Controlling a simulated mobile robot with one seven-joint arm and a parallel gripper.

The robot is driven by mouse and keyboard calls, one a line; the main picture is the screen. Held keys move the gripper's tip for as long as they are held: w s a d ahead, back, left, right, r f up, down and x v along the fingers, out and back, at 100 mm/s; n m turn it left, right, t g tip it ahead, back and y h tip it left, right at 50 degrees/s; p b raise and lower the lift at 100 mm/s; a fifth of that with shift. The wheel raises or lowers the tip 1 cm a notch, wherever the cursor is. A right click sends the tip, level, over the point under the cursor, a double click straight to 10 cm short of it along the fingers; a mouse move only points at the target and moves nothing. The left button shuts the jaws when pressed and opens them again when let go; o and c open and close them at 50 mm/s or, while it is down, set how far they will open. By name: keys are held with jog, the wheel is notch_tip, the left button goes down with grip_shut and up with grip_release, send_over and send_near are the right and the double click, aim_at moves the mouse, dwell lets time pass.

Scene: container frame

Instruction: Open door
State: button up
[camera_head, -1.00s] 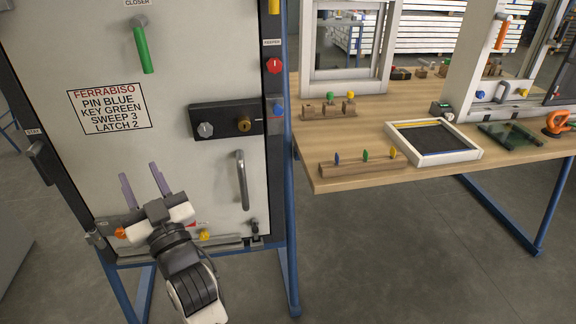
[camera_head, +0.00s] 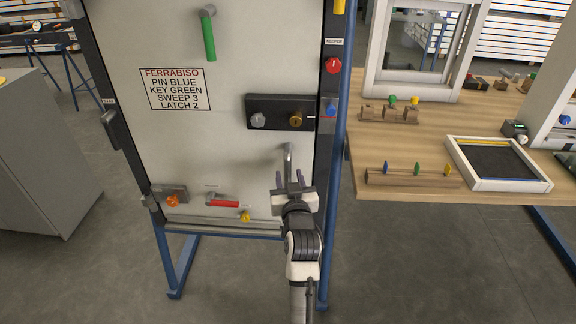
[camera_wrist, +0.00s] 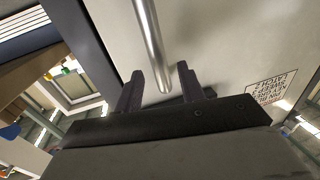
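The pale door panel (camera_head: 220,90) stands upright in a dark frame on blue legs and looks shut. Its grey bar handle (camera_head: 288,160) is at the lower right; its lower part is hidden behind my gripper. My gripper (camera_head: 292,180) is open, its two dark fingers pointing up at the handle. In the wrist view the handle bar (camera_wrist: 152,45) ends between and ahead of the fingertips (camera_wrist: 160,75); I cannot tell if they touch. A black lock plate with a grey knob (camera_head: 257,120) and a brass key cylinder (camera_head: 295,119) sits above the handle.
The door also carries a green handle (camera_head: 208,38), a red lever (camera_head: 224,203), an orange knob (camera_head: 172,201) and a yellow knob (camera_head: 245,215). A red knob (camera_head: 333,65) and a blue knob (camera_head: 331,110) sit on the right post. A wooden table (camera_head: 400,135) stands close on the right.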

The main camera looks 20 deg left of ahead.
aim_at(288, 171)
jog(key=shift+x, duration=2.15)
jog(key=shift+c, duration=0.2)
grip_shut()
